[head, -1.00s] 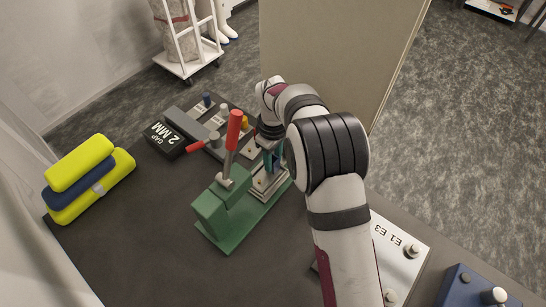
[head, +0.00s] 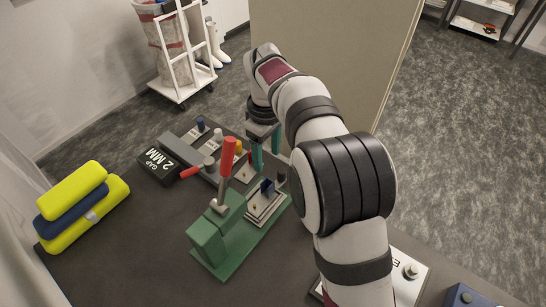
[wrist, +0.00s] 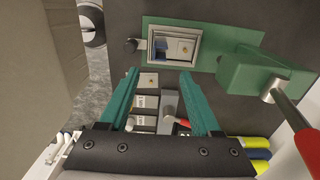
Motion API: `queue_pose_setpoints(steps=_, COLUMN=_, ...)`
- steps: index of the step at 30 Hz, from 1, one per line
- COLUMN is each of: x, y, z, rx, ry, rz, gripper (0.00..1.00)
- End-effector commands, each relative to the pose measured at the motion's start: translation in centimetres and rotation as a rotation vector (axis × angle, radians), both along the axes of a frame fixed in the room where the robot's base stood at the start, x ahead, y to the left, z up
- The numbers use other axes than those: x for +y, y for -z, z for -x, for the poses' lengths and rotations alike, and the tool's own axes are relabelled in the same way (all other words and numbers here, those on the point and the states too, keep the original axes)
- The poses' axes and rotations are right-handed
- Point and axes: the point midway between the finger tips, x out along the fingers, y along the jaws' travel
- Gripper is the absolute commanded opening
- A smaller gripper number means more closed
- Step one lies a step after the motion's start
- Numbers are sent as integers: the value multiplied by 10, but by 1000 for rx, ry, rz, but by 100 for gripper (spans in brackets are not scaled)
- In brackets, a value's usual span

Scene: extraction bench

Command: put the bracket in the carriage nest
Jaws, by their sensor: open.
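The carriage nest (head: 258,214) is a pale metal frame on the green press base, and it also shows in the wrist view (wrist: 152,60). A small dark blue piece, which looks like the bracket (head: 267,187), stands inside the nest. In the wrist view the bracket (wrist: 160,44) shows near the left inside wall, beside a brass-coloured pin. I cannot tell whether it sits fully flat. My gripper (head: 265,158) is above and behind the nest, apart from it. Its teal fingers (wrist: 160,75) are spread, with nothing between them.
The green press (head: 220,240) has a red-handled lever (head: 227,155) beside the nest. Yellow and blue pads (head: 80,205) are at far left.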

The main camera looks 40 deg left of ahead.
Motion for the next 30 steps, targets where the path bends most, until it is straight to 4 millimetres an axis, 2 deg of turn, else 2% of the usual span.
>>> queue_pose_setpoints(steps=5, x=-6, y=-7, z=-2, rx=2, ry=25, rz=-1, gripper=65)
queue_pose_setpoints(steps=7, x=-35, y=-23, z=-9, rx=7, ry=139, rz=-7, gripper=65)
queue_pose_setpoints(steps=8, x=-56, y=-33, z=-12, rx=12, ry=225, rz=-11, gripper=65)
queue_pose_setpoints(steps=11, x=-156, y=-71, z=-5, rx=40, ry=642, rz=-30, gripper=65)
queue_pose_setpoints(steps=12, x=-198, y=-82, z=10, rx=56, ry=833, rz=-37, gripper=65)
queue_pose_setpoints(steps=14, x=-253, y=-90, z=42, rx=79, ry=1120, rz=-49, gripper=65)
queue_pose_setpoints(steps=15, x=-283, y=-90, z=67, rx=95, ry=1304, rz=-56, gripper=65)
queue_pose_setpoints(steps=18, x=-329, y=-76, z=129, rx=134, ry=1695, rz=-70, gripper=65)
queue_pose_setpoints(steps=21, x=-346, y=-59, z=170, rx=162, ry=1942, rz=-78, gripper=65)
queue_pose_setpoints(steps=23, x=-350, y=-52, z=182, rx=171, ry=2017, rz=-79, gripper=65)
queue_pose_setpoints(steps=30, x=-351, y=-49, z=188, rx=178, ry=2054, rz=-77, gripper=65)
